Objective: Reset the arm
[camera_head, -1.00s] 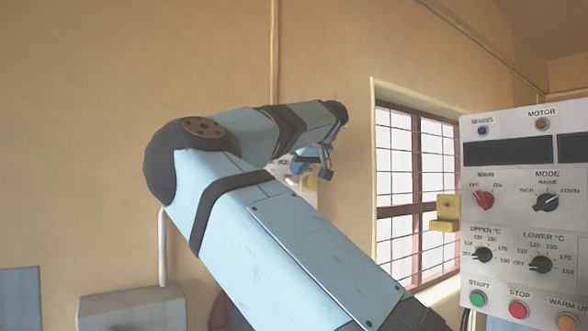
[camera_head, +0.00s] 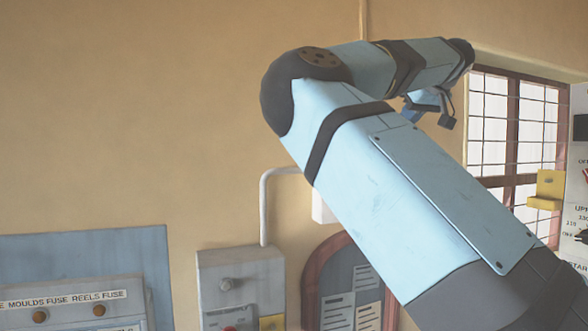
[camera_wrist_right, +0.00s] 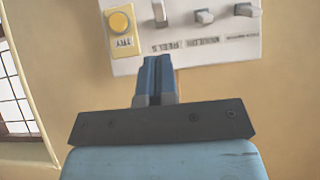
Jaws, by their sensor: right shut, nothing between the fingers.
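My right arm rises from the lower right of the head view, bends at the top left and reaches toward the window. My left gripper is not in view.
The right wrist view shows a yellow button (camera_wrist_right: 120,22) and several switches on the panel. In the head view are a barred window (camera_head: 510,120), a yellow bracket (camera_head: 547,190), a grey fuse box (camera_head: 75,262), a grey supply box (camera_head: 240,285) and an arched notice board (camera_head: 345,290).

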